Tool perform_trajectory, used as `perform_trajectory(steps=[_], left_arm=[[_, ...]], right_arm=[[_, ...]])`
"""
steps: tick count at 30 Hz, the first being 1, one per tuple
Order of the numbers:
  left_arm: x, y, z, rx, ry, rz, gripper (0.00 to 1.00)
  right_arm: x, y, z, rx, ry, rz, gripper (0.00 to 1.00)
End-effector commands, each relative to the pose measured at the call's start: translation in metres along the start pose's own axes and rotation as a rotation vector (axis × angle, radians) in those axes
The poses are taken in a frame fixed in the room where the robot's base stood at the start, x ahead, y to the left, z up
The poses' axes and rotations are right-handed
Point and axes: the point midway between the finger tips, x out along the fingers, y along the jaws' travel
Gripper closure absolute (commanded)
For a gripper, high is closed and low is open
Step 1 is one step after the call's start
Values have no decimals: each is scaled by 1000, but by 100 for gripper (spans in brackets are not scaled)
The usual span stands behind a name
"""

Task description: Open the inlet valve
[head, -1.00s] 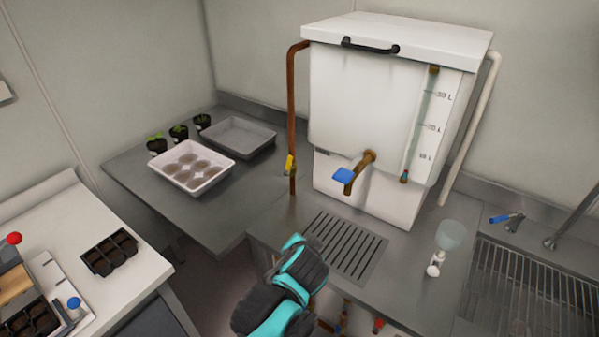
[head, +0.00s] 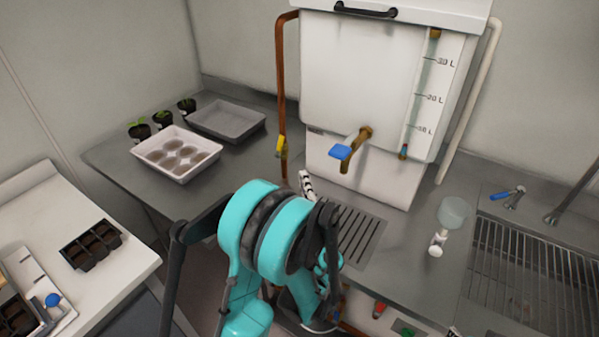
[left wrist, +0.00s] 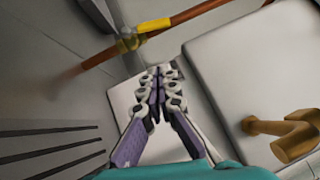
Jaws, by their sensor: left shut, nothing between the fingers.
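The inlet valve with a yellow handle (head: 281,146) sits on the copper pipe (head: 281,80) left of the white tank (head: 355,75). In the left wrist view, the yellow handle (left wrist: 153,25) and brass valve body (left wrist: 129,42) are at the top. The handle appears to lie roughly along the pipe there. My left gripper (head: 306,184) is below and right of the valve in the head view, partly hidden by my arm. In the left wrist view its fingers (left wrist: 155,95) are shut and empty, apart from the valve. A small black-and-white piece at the head view's bottom edge may be my right gripper (head: 453,332).
A brass tap with a blue handle (head: 340,152) projects from the tank front, close to my left gripper. A drain grate (head: 360,238) lies below. Trays and seedling pots stand left.

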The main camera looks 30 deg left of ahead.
Motion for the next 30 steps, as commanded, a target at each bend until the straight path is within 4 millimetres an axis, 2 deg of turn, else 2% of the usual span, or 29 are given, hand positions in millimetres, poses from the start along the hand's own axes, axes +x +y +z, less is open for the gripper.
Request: perform_trajectory(steps=[1, 4, 11, 12, 16, 21, 30], left_arm=[[12, -4, 2, 0, -3, 1, 100], [34, -5, 2, 0, -4, 1, 100], [80, 2, 2, -1, -4, 2, 100], [85, 2, 7, 0, -4, 2, 100], [97, 1, 20, -1, -3, 2, 100], [106, 0, 28, -1, -1, 2, 100], [107, -1, 29, -2, 0, 1, 100]], right_arm=[[-8, 0, -6, 0, 0, 0, 60], [-17, 0, -12, 0, 0, 0, 60], [-5, 0, -4, 0, 0, 0, 60], [-3, 0, -2, 0, 0, 0, 60], [0, 0, 0, 0, 0, 0, 60], [1, 0, 1, 0, 0, 0, 60], [1, 0, 1, 0, 0, 0, 60]])
